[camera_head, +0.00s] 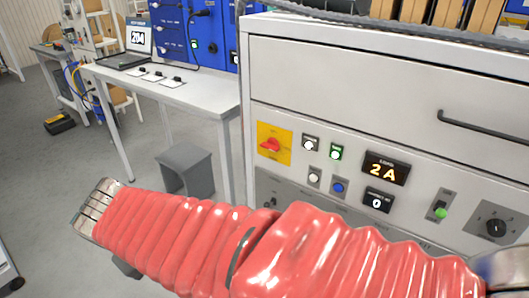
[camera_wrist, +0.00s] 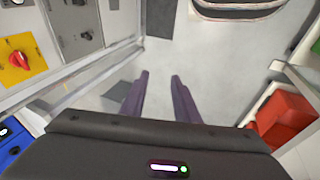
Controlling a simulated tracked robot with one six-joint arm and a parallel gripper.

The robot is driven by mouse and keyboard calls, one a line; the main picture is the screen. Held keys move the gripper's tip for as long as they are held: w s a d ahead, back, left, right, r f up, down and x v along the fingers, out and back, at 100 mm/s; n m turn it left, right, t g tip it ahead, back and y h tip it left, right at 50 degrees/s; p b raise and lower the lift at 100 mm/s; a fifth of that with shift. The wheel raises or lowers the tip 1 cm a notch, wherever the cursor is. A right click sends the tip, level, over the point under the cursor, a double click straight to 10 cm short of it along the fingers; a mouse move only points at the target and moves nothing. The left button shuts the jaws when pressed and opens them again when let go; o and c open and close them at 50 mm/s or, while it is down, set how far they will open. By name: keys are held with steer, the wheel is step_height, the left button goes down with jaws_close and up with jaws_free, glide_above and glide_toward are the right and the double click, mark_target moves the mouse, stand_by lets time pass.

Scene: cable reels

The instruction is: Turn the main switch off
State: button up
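The main switch, a red rotary knob (camera_head: 270,145) on a yellow plate (camera_head: 285,132), sits at the left end of the grey cabinet's control panel. Its handle looks roughly sideways in the head view. The knob also shows at the left edge of the wrist view (camera_wrist: 18,59). My gripper (camera_wrist: 159,75) has its two dark fingers spread apart with only floor visible between them. It is open, empty and well clear of the switch. In the head view my red-sleeved arm crosses below the panel, and I cannot make out the fingers there.
A white table (camera_head: 190,92) and a grey stool (camera_head: 184,160) stand left of the cabinet. Open floor lies further left.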

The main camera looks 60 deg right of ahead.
steer(key=s+d+f+m+g+h, duration=0.15)
steer(key=d+g+h, duration=0.3)
steer(key=d, duration=0.85)
steer(key=n+h, duration=0.2)
steer(key=h, duration=0.7)
glide_toward(267, 148)
steer(key=a, duration=0.5)
steer(key=shift+w+a+f, duration=0.1)
steer(key=shift+w+a, duration=0.1)
steer(key=shift+w, duration=0.1)
steer(key=d, duration=0.4)
steer(key=s+d, duration=0.1)
steer(key=d, duration=0.4)
steer(key=s+d, duration=0.1)
steer(key=d, duration=0.3)
steer(key=shift+d, duration=0.35)
